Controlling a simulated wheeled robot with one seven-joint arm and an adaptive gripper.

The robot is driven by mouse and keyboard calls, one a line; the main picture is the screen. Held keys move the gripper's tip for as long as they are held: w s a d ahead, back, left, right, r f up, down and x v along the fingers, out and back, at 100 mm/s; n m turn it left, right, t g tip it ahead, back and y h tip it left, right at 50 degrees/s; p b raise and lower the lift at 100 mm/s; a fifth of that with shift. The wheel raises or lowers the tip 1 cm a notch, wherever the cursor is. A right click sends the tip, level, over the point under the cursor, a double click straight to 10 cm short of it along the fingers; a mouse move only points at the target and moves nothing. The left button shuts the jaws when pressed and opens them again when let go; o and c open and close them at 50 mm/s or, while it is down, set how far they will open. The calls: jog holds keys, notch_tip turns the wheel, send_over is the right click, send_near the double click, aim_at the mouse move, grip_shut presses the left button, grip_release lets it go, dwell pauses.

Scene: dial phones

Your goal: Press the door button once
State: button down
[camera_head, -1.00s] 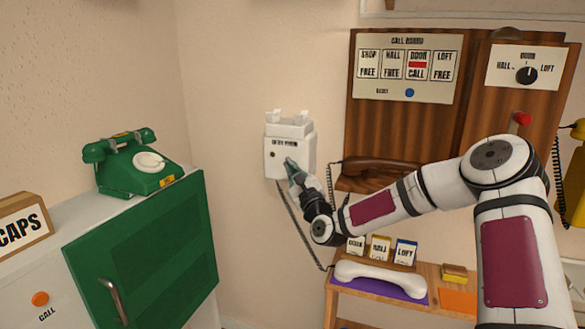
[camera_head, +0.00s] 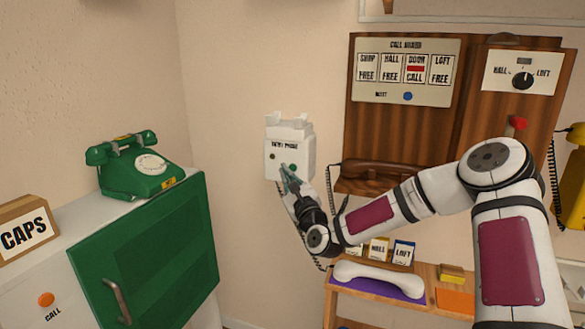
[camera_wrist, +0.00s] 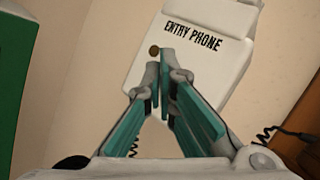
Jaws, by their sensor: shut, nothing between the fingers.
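The white entry phone box (camera_head: 277,145) is fixed to the wall near the corner, with an empty cradle on top. It also shows in the wrist view (camera_wrist: 230,60), tilted, with the words "ENTRY PHONE". A small dark brown round button (camera_wrist: 154,50) sits on its face, and shows in the head view (camera_head: 272,156). My gripper (camera_head: 287,170) is shut and empty in front of the lower part of the box. In the wrist view my fingertips (camera_wrist: 166,62) appear just right of and below the button. I cannot tell whether they touch the box.
A wooden call board (camera_head: 405,120) is on the wall to the right, its DOOR slot reading CALL. A white handset (camera_head: 380,278) lies on purple on the shelf below. A green phone (camera_head: 140,175) stands on a cabinet at left, its green door (camera_head: 150,250) near the corner.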

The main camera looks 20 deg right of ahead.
jog(key=s+a, duration=0.1)
jog(key=s+p, duration=0.1)
jog(key=shift+s+a, duration=0.35)
jog(key=shift+a, duration=0.05)
dwell(0.4)
jog(key=s+a+f+n+g+y+p, duration=0.25)
jog(key=s+a+n+g, duration=0.6)
jog(key=n, duration=0.75)
jog(key=s+d+r+n+g+h+p, duration=0.1)
jog(key=s+d+r+n+g+h, duration=0.3)
jog(key=s, duration=0.7)
jog(key=s+d+r+n+g+h+p, duration=0.15)
jog(key=s+d+r+n, duration=0.3)
jog(key=s, duration=0.55)
jog(key=s+r+n+g, duration=0.1)
jog(key=s+r+n, duration=0.1)
jog(key=s, duration=0.8)
jog(key=s+d+r+n+g+p, duration=0.1)
jog(key=s+n+g, duration=0.1)
jog(key=s, duration=0.9)
jog(key=shift+r, duration=0.4)
